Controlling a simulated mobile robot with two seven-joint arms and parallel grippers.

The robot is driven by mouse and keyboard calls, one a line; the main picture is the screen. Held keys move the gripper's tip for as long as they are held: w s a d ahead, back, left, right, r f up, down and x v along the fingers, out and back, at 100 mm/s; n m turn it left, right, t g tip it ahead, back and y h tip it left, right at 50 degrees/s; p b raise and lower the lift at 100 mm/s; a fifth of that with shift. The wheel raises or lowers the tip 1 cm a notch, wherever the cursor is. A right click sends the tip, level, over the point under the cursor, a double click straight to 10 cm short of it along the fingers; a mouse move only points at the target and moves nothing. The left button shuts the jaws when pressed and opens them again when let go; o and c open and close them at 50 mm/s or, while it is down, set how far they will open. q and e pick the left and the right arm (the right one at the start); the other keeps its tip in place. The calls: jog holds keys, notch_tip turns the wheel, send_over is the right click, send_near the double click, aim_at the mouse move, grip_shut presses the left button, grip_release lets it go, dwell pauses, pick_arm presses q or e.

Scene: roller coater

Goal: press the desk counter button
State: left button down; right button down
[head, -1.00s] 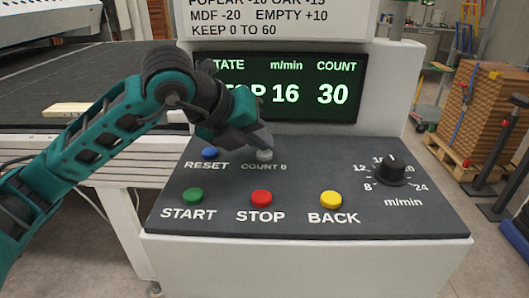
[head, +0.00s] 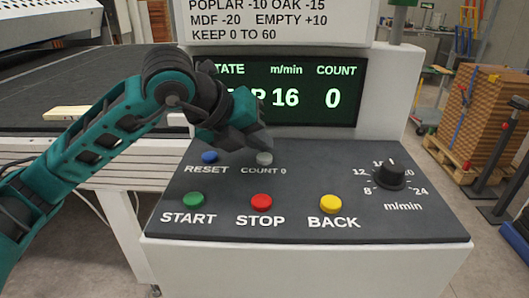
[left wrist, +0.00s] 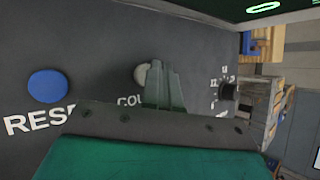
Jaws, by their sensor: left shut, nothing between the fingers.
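The grey button labelled COUNT 0 (head: 264,158) sits on the sloped dark desk panel (head: 300,180), right of the blue RESET button (head: 209,157). The display (head: 300,92) reads 16 under m/min and 0 under COUNT; its STATE word is partly hidden by my arm. My left gripper (head: 262,143) is shut and empty, its tips just above and behind the grey button, seemingly clear of it. In the left wrist view the grey button (left wrist: 140,74) is partly hidden by the fingers (left wrist: 162,85). My right gripper is out of view.
Green START (head: 193,200), red STOP (head: 261,202) and yellow BACK (head: 331,203) buttons line the panel's front. A black speed knob (head: 391,172) is at right. A sign (head: 275,22) stands above the display. A pale board (head: 66,112) lies on the machine at left.

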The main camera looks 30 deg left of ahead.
aim_at(259, 157)
pick_arm(q)
jog(key=shift+r, duration=0.35)
jog(key=shift+r+p, duration=1.95)
jog(key=shift+r, duration=0.65)
jog(key=shift+f, duration=0.1)
